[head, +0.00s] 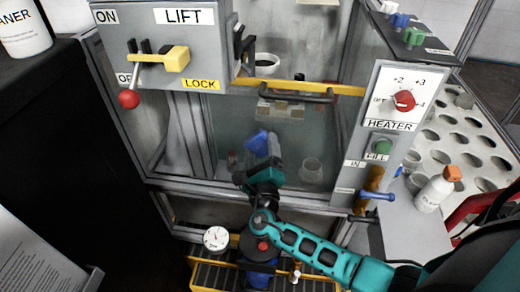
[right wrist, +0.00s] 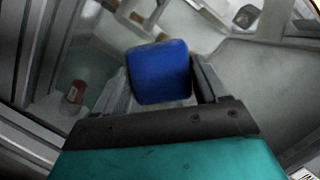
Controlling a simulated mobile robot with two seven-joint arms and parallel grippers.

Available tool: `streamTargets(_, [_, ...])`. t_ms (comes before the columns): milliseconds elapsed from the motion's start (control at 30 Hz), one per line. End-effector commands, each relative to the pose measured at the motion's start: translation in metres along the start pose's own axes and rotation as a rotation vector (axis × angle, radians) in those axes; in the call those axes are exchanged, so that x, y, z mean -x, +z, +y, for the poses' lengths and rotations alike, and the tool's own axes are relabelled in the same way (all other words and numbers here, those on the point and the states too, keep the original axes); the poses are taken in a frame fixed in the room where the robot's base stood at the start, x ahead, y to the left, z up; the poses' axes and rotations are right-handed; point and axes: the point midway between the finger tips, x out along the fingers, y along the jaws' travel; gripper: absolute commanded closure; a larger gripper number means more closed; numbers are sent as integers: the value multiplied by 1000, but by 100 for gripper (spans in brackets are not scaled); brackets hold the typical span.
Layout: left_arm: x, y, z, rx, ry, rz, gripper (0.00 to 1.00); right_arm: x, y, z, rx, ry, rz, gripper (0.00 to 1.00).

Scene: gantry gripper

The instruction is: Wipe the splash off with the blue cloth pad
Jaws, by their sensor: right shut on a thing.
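I cannot make out the splash in either view. My left gripper is not in view.
A clear beaker (head: 311,170) stands right of my right gripper. A small red-labelled vial (right wrist: 75,94) stands left of the pad. The handle bar (head: 295,93) crosses above. The heater panel (head: 397,98) and a white bottle (head: 434,192) are at right; the lift box (head: 165,45) is upper left.

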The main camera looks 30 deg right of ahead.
Motion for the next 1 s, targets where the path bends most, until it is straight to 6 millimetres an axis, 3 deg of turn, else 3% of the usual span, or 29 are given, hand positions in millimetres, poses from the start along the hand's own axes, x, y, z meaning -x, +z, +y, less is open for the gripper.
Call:
streamTargets(300, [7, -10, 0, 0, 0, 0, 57, 4, -21, -24, 6, -9, 4, 52])
streamTargets(1000, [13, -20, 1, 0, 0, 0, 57, 16, -49, -53, 4, -6, 3, 52])
